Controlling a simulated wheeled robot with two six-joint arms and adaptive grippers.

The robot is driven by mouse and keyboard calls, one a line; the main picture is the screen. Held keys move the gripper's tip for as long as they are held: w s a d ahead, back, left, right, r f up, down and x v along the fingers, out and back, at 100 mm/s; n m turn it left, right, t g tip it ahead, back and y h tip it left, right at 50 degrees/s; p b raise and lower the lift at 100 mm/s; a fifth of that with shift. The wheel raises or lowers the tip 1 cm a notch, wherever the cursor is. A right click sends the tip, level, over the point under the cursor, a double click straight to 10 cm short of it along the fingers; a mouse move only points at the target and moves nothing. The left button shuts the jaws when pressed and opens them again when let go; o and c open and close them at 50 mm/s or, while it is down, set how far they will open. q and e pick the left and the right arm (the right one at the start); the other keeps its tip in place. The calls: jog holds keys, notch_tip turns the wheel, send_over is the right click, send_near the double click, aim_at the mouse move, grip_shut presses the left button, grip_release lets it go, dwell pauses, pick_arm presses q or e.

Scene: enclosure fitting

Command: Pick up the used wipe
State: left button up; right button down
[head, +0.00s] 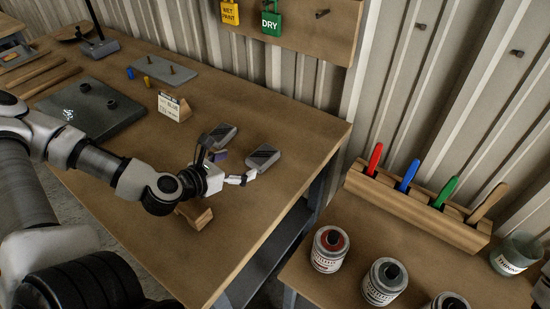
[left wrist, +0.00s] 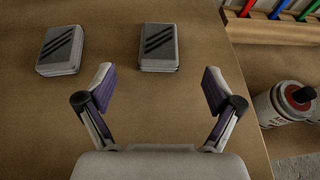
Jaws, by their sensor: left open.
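A small crumpled whitish thing (head: 68,114), possibly the used wipe, lies on the dark mat (head: 98,122) at the left of the workbench in the head view. It is too small to tell for sure, and no wipe shows in the left wrist view. My left gripper (head: 236,167) is open and empty over the right part of the bench, well to the right of the whitish thing. In the left wrist view its fingers (left wrist: 158,82) are spread apart with bare wood between them. My right gripper is in neither view.
Two grey boxes with dark striped tops (head: 263,157) (left wrist: 61,50) lie near my left gripper. A wooden block (head: 196,214) is beneath my arm. A small sign (head: 174,106) stands farther back. Paint cans (head: 330,249) and a rack of coloured handles (head: 415,208) are on the right bench.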

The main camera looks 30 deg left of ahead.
aim_at(259, 158)
pick_arm(q)
jog(key=shift+f+b, duration=0.35)
jog(key=shift+f, duration=0.2)
jog(key=shift+b+x, duration=1.05)
jog(key=shift+w+f+b, duration=0.25)
jog(key=shift+w+b, duration=0.1)
jog(key=shift+w+d+b, duration=0.1)
jog(key=shift+w+b, duration=0.2)
jog(key=shift+w, duration=0.1)
jog(key=b+x, duration=0.1)
jog(key=x, duration=0.3)
jog(key=shift+w+f, duration=0.15)
jog(key=shift+w, duration=0.1)
jog(key=shift+s, duration=0.15)
jog(key=c, duration=1)
